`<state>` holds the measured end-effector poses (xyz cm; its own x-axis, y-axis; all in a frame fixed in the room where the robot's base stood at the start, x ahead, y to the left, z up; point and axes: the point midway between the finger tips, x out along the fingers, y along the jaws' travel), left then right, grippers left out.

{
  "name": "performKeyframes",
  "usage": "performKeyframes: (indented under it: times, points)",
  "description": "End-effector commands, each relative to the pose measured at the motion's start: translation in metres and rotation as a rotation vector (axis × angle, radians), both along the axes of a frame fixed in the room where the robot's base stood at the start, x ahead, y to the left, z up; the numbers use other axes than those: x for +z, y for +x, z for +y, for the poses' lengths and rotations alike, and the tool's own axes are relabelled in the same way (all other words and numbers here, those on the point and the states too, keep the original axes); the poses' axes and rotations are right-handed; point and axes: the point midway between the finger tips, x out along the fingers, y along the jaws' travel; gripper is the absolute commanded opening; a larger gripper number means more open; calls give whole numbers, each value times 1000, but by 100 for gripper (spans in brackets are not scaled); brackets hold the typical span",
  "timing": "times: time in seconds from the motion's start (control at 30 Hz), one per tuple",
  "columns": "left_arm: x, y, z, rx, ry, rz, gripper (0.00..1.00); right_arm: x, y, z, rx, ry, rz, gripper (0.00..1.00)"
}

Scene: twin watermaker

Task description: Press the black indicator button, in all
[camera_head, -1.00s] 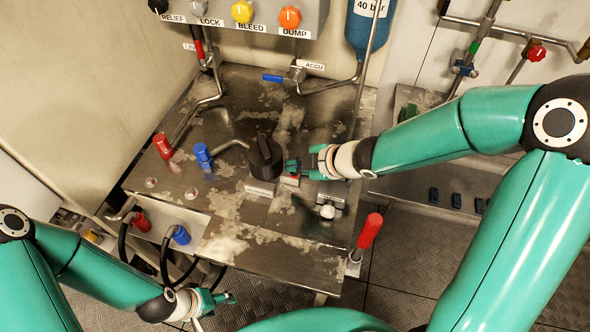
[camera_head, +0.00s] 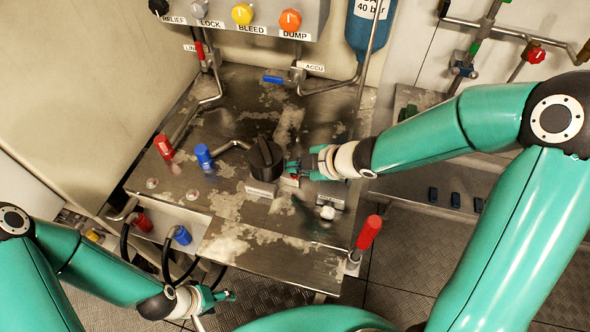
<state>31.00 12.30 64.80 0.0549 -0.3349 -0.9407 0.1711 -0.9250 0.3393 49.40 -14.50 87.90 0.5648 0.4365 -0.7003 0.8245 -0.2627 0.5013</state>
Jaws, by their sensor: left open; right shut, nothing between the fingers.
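A round black knob with a raised grip (camera_head: 265,157) stands on the worn metal table. My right gripper (camera_head: 291,168) is shut and empty, close beside the knob's right side. I cannot tell whether it touches the knob. A small red part (camera_head: 290,181) shows just below its fingers, mostly covered by them. I cannot make out a separate black indicator button; the gripper hides part of that spot. My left gripper (camera_head: 229,296) is open and empty, low in the view, in front of the table's front edge.
A red handle (camera_head: 163,147) and a blue handle (camera_head: 203,156) stand on the table's left. A red lever (camera_head: 369,232) rises at its right front corner. A valve panel (camera_head: 245,22) hangs at the back.

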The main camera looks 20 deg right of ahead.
Motion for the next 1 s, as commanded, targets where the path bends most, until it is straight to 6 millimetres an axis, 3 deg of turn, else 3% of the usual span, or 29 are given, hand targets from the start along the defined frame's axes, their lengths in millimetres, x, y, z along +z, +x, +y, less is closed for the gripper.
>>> performKeyframes:
  times: [0.6, 1.0]
  points:
    - [51, 0, 0, 0, 0, 0, 59, 52, 1, 0, 2, 0, -6, 0]
    - [50, 0, 0, 0, 0, 0, 59, 52, 1, 0, 2, -1, -7, 0]
